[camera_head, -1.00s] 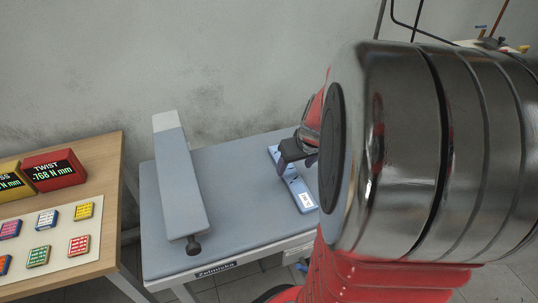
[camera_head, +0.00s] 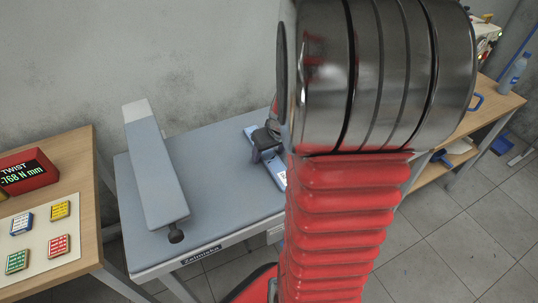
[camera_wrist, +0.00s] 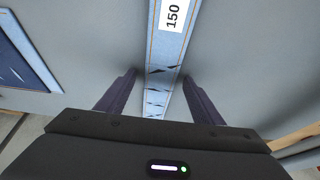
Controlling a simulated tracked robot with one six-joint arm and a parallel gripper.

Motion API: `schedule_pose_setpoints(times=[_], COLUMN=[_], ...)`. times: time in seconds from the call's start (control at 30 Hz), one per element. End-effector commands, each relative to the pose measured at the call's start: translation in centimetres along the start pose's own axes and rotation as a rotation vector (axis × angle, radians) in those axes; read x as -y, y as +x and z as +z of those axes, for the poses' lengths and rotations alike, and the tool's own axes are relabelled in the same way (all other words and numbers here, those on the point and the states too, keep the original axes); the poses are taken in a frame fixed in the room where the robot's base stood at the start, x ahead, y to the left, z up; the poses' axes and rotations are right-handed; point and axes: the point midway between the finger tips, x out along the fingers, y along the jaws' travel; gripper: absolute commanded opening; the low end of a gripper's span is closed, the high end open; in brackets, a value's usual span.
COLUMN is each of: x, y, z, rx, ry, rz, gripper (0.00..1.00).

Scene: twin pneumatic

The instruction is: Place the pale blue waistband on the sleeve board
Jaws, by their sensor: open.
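The pale blue waistband (camera_head: 252,133) lies flat on the right part of the grey-blue ironing table. In the wrist view it is a long denim strip (camera_wrist: 166,50) with orange stitching, dark marks and a white label reading 150. My gripper (camera_head: 266,144) is at the strip's middle. In the wrist view its open fingers (camera_wrist: 158,77) stand on either side of the strip, with gaps visible. My arm hides part of the strip in the head view. The sleeve board (camera_head: 154,172), a long grey-blue padded board with a pale far end, is left of the waistband, with its upper surface bare.
A wooden table (camera_head: 75,195) at the left holds a red TWIST display (camera_head: 27,172) and several coloured blocks on a pale mat. A wooden bench (camera_head: 490,105) with a bottle (camera_head: 515,70) stands at the right. A dark blue panel (camera_wrist: 22,55) shows in the wrist view.

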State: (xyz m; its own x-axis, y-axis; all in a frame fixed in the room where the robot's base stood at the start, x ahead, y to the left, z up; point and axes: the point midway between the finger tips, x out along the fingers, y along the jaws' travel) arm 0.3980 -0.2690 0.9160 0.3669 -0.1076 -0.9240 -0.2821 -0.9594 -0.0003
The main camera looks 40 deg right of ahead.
Motion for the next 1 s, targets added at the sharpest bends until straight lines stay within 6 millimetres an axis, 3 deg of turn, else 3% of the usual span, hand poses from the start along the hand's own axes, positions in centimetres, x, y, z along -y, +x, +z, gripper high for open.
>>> schedule_pose_setpoints(times=[0.43,1.0], x=[-0.01,-0.02], y=[-0.03,-0.04], z=[-0.01,-0.01], rx=[0.000,0.000], ry=[-0.001,0.000], rz=[0.000,0.000], gripper=[0.60,0.20])
